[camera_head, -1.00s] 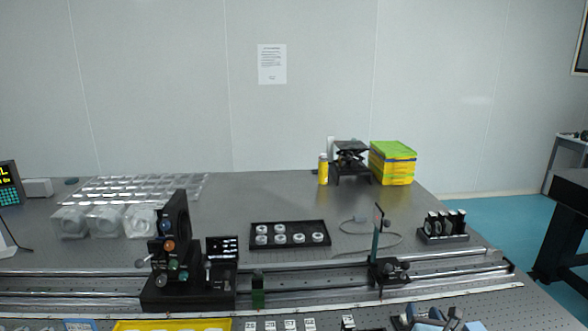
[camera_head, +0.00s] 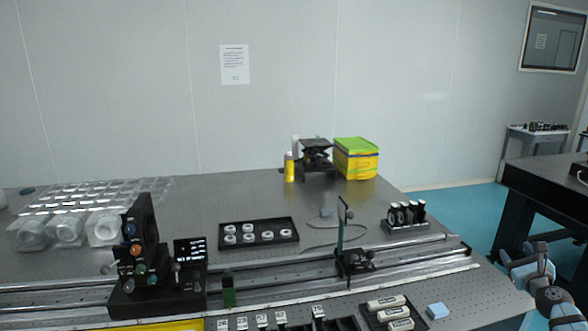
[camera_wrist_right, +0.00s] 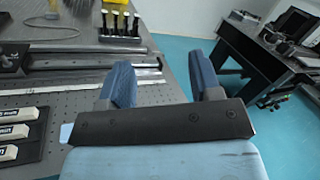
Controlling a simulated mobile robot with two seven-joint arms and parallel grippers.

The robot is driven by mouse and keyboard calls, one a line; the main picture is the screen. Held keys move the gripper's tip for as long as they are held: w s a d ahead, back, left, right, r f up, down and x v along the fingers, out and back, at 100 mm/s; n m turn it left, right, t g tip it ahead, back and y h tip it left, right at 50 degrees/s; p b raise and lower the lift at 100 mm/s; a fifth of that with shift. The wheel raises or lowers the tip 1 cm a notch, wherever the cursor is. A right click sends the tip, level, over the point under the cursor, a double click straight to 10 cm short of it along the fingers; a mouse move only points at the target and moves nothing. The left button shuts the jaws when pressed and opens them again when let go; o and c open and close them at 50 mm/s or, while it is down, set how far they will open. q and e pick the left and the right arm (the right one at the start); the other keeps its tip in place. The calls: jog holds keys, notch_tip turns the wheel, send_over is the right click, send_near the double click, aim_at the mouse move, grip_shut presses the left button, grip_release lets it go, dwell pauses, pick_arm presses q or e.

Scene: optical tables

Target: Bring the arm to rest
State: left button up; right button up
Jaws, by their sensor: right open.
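My right arm (camera_head: 538,284), blue and grey, shows at the lower right of the head view, beyond the right end of the optical table (camera_head: 480,300). In the right wrist view my right gripper (camera_wrist_right: 161,78) has its two blue fingers spread apart, with nothing between them. The fingers are near the table's edge, with blue floor showing between and beyond them. My left gripper is not in view.
A rail (camera_head: 300,282) carries optical mounts. A second dark table (camera_head: 540,190) stands right, with blue floor between.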

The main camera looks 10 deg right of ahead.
notch_tip(320, 180, up, 3)
jog(key=d, duration=0.3)
jog(key=s+a+f+n+g+y, duration=0.3)
jog(key=s+a+f+n, duration=0.4)
jog(key=a+f+n, duration=0.45)
jog(key=s+a+f+n+g+y, duration=0.25)
jog(key=s+a+f+n, duration=0.35)
jog(key=a+f+n, duration=0.5)
jog(key=s+a+f+n+g+y, duration=0.15)
jog(key=s+a+f+n, duration=0.25)
jog(key=s+a+n, duration=0.55)
jog(key=s+a+f+n+g, duration=0.2)
jog(key=s+a+f+n, duration=0.2)
jog(key=s+a+n, duration=0.55)
jog(key=s+a+r+m+t, duration=0.1)
jog(key=s+a+m, duration=0.3)
jog(key=a, duration=0.6)
notch_tip(320, 180, up, 8)
jog(key=p, duration=0.7)
jog(key=shift+w+f+m+y+p, duration=0.25)
jog(key=shift+w+m+y+p, duration=0.05)
jog(key=shift+w+m, duration=0.15)
